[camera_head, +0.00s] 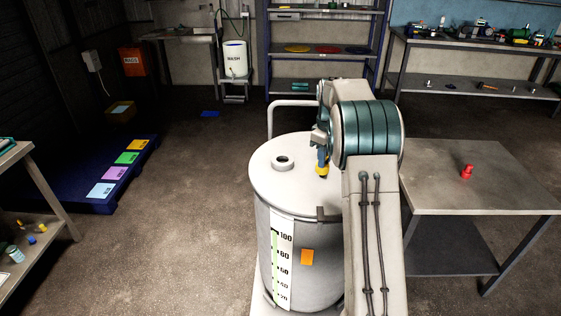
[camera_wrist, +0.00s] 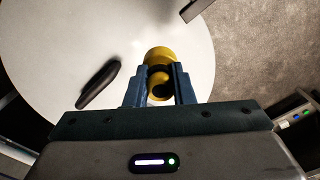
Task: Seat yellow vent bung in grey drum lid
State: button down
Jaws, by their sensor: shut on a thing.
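The grey drum (camera_head: 300,235) stands upright in the head view, with its pale round lid (camera_head: 268,190) on top. A raised collar with a dark opening (camera_head: 283,161) is on the lid's back left part. My gripper (camera_head: 322,164) points down over the right part of the lid, to the right of that collar. It is shut on the yellow vent bung (camera_head: 322,170). In the wrist view the bung (camera_wrist: 159,54) sits between the two blue fingers, above the lid (camera_wrist: 50,60). Whether the bung touches the lid is unclear.
A dark elongated shape (camera_wrist: 98,85) lies on the lid beside the fingers. A table (camera_head: 430,195) with a red object (camera_head: 467,171) stands to the right. A dark platform with coloured squares (camera_head: 115,175) is at left. The floor between is clear.

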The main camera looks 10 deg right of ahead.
aim_at(282, 171)
jog(key=i, duration=0.85)
